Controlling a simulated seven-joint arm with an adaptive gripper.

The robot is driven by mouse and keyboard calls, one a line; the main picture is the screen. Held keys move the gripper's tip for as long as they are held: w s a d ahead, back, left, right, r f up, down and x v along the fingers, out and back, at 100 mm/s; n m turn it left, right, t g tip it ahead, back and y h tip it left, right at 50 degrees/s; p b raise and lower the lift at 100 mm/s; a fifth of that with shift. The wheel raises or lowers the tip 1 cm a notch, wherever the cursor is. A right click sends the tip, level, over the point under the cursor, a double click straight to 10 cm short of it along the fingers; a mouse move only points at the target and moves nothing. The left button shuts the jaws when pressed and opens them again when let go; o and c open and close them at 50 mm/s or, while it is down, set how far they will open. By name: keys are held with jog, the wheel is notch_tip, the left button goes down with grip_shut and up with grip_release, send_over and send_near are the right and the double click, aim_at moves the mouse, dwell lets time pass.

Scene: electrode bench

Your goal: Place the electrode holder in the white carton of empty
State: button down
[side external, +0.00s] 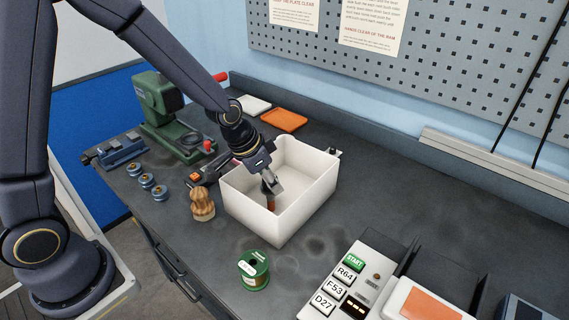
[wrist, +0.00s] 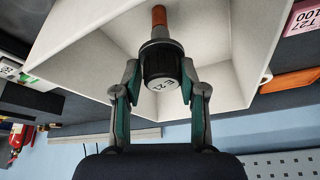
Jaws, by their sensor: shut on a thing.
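The electrode holder (wrist: 163,62) is a dark ribbed cylinder with a white end label and a copper-coloured rod; the label's text is hard to read. My gripper (wrist: 160,84) is shut on it, one finger on each side. In the side view my gripper (side external: 271,186) reaches down into the white carton (side external: 305,208), and the holder's copper rod (side external: 270,204) points down inside the walls. The carton is open-topped and looks otherwise empty. I cannot tell whether the rod touches its floor. The carton's wall also fills much of the wrist view (wrist: 75,45).
A wooden knob-shaped thing (side external: 202,205) stands close left of the carton. A green spool (side external: 253,270) stands in front. A button panel (side external: 345,287) is at front right. An orange tray (side external: 284,120) and a green machine (side external: 165,108) are behind. Bench right of the carton is clear.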

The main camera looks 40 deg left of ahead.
jog(key=c, duration=0.7)
grip_release()
jog(key=shift+o, duration=0.2)
jog(key=v, duration=1.2)
jog(key=s+a+r+n, duration=0.2)
jog(key=s+a+r, duration=0.1)
jog(key=s, duration=0.5)
jog(key=s+a+r+n+t+y, duration=0.1)
jog(key=s+a+r+n, duration=0.1)
jog(key=s, duration=0.6)
jog(key=shift+a+r+n, duration=0.3)
jog(key=shift+a+r, duration=0.15)
jog(key=shift+r, duration=0.5)
jog(key=shift+o, duration=0.4)
